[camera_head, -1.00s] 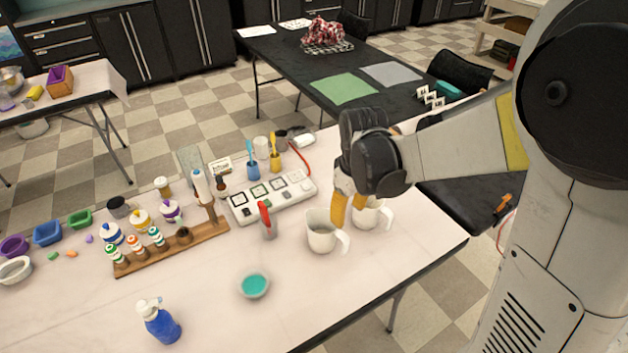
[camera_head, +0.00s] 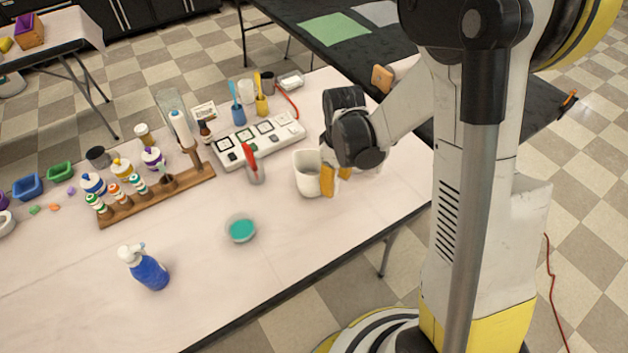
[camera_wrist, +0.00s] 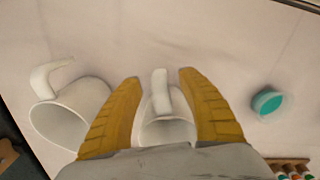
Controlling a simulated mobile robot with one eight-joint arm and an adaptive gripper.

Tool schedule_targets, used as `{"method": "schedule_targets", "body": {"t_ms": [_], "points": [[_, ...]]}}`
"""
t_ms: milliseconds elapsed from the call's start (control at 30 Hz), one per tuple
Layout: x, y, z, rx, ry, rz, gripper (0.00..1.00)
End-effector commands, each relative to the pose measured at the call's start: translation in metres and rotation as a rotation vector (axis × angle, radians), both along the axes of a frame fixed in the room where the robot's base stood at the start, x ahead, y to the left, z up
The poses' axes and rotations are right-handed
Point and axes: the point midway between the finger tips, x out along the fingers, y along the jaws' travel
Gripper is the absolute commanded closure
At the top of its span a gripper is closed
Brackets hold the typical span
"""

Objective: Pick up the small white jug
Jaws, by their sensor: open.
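Two white jugs stand on the pale table. One jug (camera_head: 306,177) is just left of my gripper (camera_head: 337,177) in the head view. In the wrist view its body (camera_wrist: 166,132) and upright handle (camera_wrist: 160,92) lie between the two yellow fingers of my gripper (camera_wrist: 159,78). The fingers are open, with a gap on both sides of the handle. The other white jug (camera_wrist: 75,112) is left of the fingers in the wrist view, its handle pointing up and left. My gripper mostly hides that jug in the head view.
A teal bowl (camera_head: 241,229) and a blue spray bottle (camera_head: 146,268) stand toward the front. A red-topped tool (camera_head: 252,165), a white switch panel (camera_head: 258,144) and a wooden rack (camera_head: 160,195) are left of the jugs. The table's front right is clear.

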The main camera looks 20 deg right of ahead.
Motion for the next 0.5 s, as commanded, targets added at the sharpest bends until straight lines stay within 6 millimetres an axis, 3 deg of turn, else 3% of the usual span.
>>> {"method": "schedule_targets", "body": {"t_ms": [33,100,300,333,467,500], "points": [[0.0014,-0.0001,-0.0121,0.0,0.0,0.0,0.53],[0.0014,-0.0001,-0.0169,0.0,0.0,0.0,0.53],[0.0011,0.0,-0.0156,0.0,0.0,0.0,0.53],[0.0011,0.0,-0.0156,0.0,0.0,0.0,0.58],[0.0012,0.0,-0.0155,0.0,0.0,0.0,0.97],[0.0012,0.0,-0.0155,0.0,0.0,0.0,1.0]]}}
